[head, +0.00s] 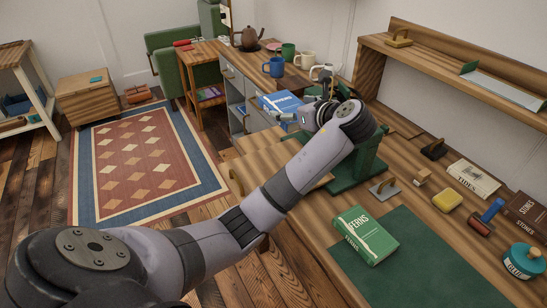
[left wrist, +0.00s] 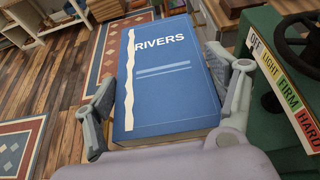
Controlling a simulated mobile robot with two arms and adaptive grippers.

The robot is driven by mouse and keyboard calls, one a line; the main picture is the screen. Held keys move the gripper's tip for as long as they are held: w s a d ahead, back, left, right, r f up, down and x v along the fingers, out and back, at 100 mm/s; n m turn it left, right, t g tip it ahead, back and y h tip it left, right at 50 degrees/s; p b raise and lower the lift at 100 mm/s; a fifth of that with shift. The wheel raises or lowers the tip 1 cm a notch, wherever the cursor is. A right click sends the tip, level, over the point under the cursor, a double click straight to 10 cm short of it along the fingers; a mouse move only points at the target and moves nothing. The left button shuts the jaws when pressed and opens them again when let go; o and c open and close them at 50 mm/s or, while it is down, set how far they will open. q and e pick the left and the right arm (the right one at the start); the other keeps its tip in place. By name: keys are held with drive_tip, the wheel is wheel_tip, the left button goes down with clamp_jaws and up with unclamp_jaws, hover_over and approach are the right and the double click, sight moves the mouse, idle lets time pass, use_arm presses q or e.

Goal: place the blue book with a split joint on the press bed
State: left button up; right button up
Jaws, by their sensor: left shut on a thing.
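The blue book, titled RIVERS (left wrist: 165,85), is between the fingers of my left gripper (head: 306,116), which is shut on it. A pale jagged line runs down the left side of its cover. In the head view the book (head: 277,101) is held out past the wrist, in front of the drawer unit. The green press (head: 368,160) stands on the bench, partly hidden behind my left forearm and wrist. In the left wrist view the press (left wrist: 285,125) is right of the gripper, with a dark handwheel and an OFF-to-HARD scale. Its bed is mostly hidden.
The bench holds a green FERNS book (head: 366,234) on a dark green mat (head: 415,270), a yellow block (head: 447,201), a red-and-blue roller (head: 484,219) and a teal glue pot (head: 523,260). Mugs (head: 274,67) stand on the far counter.

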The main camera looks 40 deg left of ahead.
use_arm(q)
wheel_tip(320, 180, down, 14)
drive_tip(key=shift+s+d+r+b, duration=0.1)
drive_tip(key=shift+s+d+b, duration=0.05)
drive_tip(key=shift+b, duration=0.4)
drive_tip(key=shift+f, duration=0.6)
wheel_tip(320, 180, down, 4)
drive_tip(key=shift+f+b, duration=0.15)
drive_tip(key=shift+b, duration=0.15)
use_arm(e)
drive_tip(key=shift+s+f, duration=0.2)
drive_tip(key=shift+f, duration=0.75)
use_arm(q)
drive_tip(key=o, duration=0.9)
drive_tip(key=shift+f, duration=0.1)
drive_tip(key=o, duration=0.4)
use_arm(e)
drive_tip(key=shift+d, duration=0.4)
